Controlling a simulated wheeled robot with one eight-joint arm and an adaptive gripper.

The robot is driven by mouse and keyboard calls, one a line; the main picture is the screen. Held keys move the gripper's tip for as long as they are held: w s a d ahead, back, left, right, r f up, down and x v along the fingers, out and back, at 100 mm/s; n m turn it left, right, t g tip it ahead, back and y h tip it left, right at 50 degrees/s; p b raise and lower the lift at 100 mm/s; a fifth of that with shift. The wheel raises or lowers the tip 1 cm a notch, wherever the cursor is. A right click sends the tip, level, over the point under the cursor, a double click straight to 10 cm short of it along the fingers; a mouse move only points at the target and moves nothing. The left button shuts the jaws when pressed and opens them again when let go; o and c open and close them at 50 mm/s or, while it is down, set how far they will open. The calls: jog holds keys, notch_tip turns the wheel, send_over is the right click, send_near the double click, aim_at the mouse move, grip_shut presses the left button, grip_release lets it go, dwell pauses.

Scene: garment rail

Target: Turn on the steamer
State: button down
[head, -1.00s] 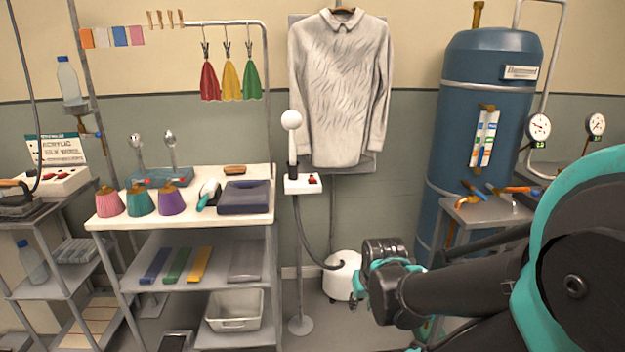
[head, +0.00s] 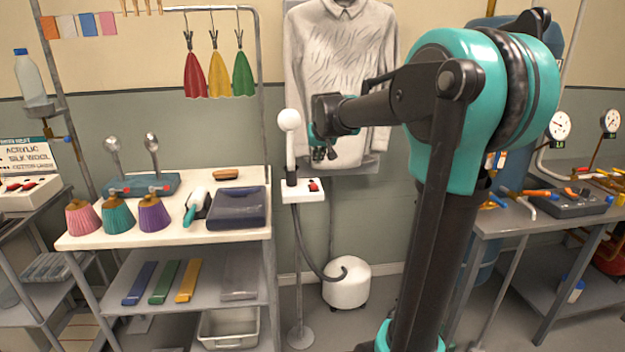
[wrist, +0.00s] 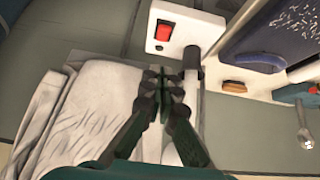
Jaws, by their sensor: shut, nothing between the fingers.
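The steamer's white control box (head: 290,195) sits on a stand and carries a red switch (head: 313,186). The red switch also shows clearly in the wrist view (wrist: 163,33); I cannot tell which way it is set. The steamer's wand (head: 289,122), white and round-headed with a dark handle, stands upright on the box. A hose runs to the white tank (head: 346,287) on the floor. My gripper (head: 323,156) is shut and empty, above and right of the switch, in front of the hanging shirt (head: 352,60). In the wrist view its fingertips (wrist: 163,72) are apart from the switch.
A shelf unit (head: 100,242) left of the steamer holds coloured cones, a dark folded cloth and a small iron-like tool. Red, yellow and green cloths (head: 219,75) hang above it. A workbench (head: 535,222) with gauges stands at the right.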

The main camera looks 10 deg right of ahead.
jog(key=shift+w+r, duration=0.1)
jog(key=shift+w, duration=0.1)
send_over(314, 186)
jog(key=s, duration=0.2)
notch_tip(314, 186, down, 8)
jog(key=shift+r, duration=0.2)
notch_tip(314, 186, down, 3)
jog(key=shift+s+f, duration=0.25)
jog(key=shift+f, duration=0.4)
